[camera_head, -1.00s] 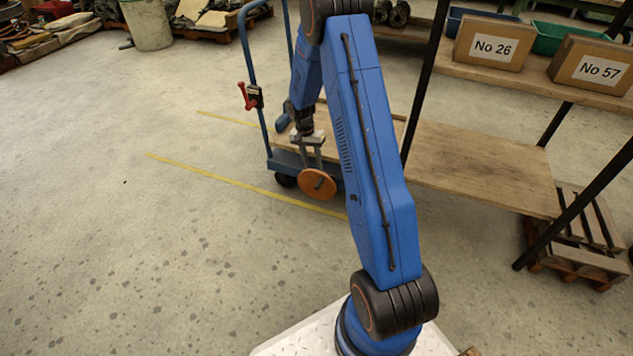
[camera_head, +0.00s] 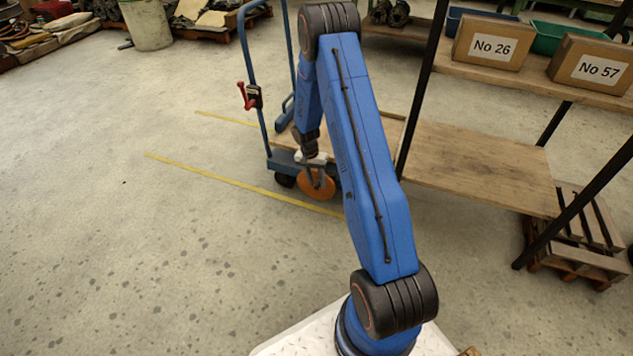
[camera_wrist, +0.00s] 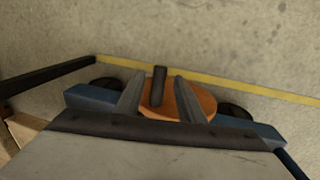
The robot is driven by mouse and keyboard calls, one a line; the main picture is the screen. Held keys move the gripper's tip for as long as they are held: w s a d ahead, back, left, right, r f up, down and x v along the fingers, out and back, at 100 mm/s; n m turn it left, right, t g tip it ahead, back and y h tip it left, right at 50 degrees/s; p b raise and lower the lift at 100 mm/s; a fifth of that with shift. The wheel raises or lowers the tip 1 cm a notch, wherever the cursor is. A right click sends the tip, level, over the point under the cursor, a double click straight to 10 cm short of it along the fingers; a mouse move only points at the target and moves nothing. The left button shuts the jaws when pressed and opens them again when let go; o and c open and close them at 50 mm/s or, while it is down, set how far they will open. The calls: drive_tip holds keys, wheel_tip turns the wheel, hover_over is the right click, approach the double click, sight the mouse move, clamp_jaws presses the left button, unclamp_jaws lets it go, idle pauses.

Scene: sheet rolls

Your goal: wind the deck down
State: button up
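An orange hand wheel (camera_head: 325,191) with a dark peg handle (camera_wrist: 159,88) sits at the near side of the blue trolley, below its deck (camera_head: 285,144). My gripper (camera_head: 316,177) is at the wheel, its fingers reaching down over it. In the wrist view my gripper (camera_wrist: 160,76) has its fingers apart, one on each side of the peg, with a gap showing on both sides. The orange wheel (camera_wrist: 190,92) lies behind the fingers. In the head view the peg is hard to make out behind the fingers, and my arm covers the trolley's right part.
A red-handled clamp (camera_head: 249,96) is on the trolley's upright. A shelf rack (camera_head: 480,165) with boxes stands to the right, its dark post near my arm. A pallet (camera_head: 585,240) lies under it. Yellow lines (camera_head: 235,182) mark the floor; open floor is to the left.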

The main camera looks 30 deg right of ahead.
clamp_jaws()
drive_tip(key=shift+d, duration=0.1)
